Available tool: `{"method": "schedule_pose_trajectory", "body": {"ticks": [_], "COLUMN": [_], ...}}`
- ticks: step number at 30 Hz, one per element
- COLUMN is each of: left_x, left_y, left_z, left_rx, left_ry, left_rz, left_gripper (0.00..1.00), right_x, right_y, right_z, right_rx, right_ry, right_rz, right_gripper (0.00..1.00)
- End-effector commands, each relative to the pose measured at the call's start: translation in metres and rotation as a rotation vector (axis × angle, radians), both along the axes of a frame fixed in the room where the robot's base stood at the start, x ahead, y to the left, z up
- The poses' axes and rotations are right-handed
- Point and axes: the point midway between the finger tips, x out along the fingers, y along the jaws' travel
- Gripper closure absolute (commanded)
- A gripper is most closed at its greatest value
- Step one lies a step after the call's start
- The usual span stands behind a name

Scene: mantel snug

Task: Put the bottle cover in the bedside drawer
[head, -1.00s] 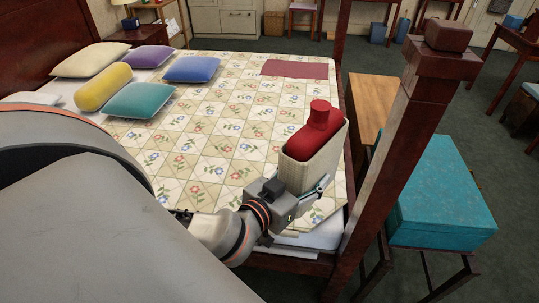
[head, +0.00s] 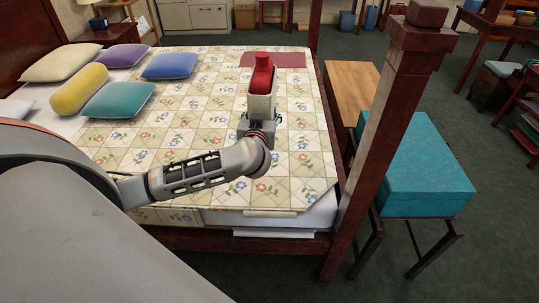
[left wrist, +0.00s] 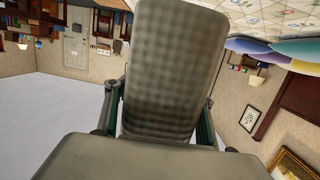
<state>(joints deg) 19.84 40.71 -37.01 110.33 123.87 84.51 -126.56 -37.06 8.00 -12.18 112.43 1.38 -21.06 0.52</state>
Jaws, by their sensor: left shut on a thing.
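My left gripper (head: 260,125) is shut on the cream bottle cover (head: 261,105) and holds it upright over the bed. In the left wrist view the textured cover (left wrist: 165,65) fills the middle, between the fingers of my left gripper (left wrist: 160,120). A dark wooden bedside table (head: 116,33) stands at the far left beside the bed's head. Whether its drawer is open cannot be told. My right gripper is not in view.
The bed has a floral quilt (head: 195,115), a yellow bolster (head: 79,89) and several cushions. A dark bedpost (head: 385,130) rises at the right. Beyond it are a wooden bench (head: 352,88) and a teal box (head: 418,165).

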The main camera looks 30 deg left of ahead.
Motion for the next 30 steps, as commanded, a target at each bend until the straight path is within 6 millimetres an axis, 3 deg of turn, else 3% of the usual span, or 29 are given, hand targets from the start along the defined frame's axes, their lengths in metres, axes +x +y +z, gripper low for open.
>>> {"method": "schedule_pose_trajectory", "body": {"ticks": [4, 7, 21, 24, 30], "left_x": [0.013, 0.015, 0.014, 0.014, 0.015], "left_y": [0.018, 0.023, 0.023, 0.023, 0.023], "left_z": [0.003, -0.005, -0.116, -0.131, -0.142], "left_rx": [0.001, 0.001, 0.003, 0.002, 0.002], "left_ry": [-0.004, 0.0, 0.006, 0.005, -0.001], "left_rz": [0.048, 0.059, 0.059, 0.059, 0.058], "left_gripper": [0.7, 0.7, 0.7, 0.7, 0.7], "right_x": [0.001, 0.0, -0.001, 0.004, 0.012], "right_y": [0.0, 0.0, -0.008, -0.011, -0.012], "right_z": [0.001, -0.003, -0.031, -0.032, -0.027], "right_rx": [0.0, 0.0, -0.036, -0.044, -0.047], "right_ry": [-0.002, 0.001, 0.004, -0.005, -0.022], "right_rz": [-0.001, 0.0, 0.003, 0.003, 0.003], "right_gripper": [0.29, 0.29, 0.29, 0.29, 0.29]}}
